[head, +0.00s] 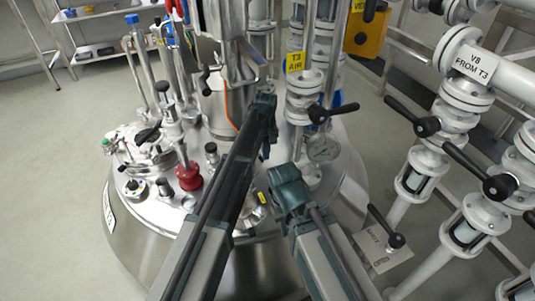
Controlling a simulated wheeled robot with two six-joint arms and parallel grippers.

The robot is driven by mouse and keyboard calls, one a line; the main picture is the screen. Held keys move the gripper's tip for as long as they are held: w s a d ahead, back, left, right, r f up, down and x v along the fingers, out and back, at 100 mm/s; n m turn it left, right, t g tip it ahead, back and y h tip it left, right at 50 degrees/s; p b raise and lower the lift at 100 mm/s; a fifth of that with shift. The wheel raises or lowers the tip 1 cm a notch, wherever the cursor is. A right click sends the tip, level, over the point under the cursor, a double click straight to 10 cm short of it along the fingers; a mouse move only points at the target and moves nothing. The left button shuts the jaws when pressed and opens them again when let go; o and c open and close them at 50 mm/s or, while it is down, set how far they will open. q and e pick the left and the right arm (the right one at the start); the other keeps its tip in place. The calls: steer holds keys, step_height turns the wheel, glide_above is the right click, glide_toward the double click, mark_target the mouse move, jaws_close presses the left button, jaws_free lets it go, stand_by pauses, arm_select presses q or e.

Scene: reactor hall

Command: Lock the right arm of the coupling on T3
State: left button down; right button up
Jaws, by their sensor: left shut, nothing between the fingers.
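The tank T3 carries a yellow T3 label (295,62) on its pipework. A steel pipe joint (240,68) stands over the lid left of this label; I take it for the coupling, but its arms are too small and partly covered to tell their positions. My left arm reaches up across the lid, and its small dark left gripper (266,151) is shut and empty below and to the right of the joint. I cannot tell whether it touches anything. My right arm ends in a teal joint at lower centre; its gripper is hidden.
A black-handled valve (333,112) and a round gauge (323,148) stand close right of my left gripper. A red knob (188,175) and other fittings crowd the lid's left. Clear floor (50,130) lies at left.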

step_height(320, 180, up, 7)
steer(key=p, duration=0.7)
stand_by(0.5)
stand_by(0.3)
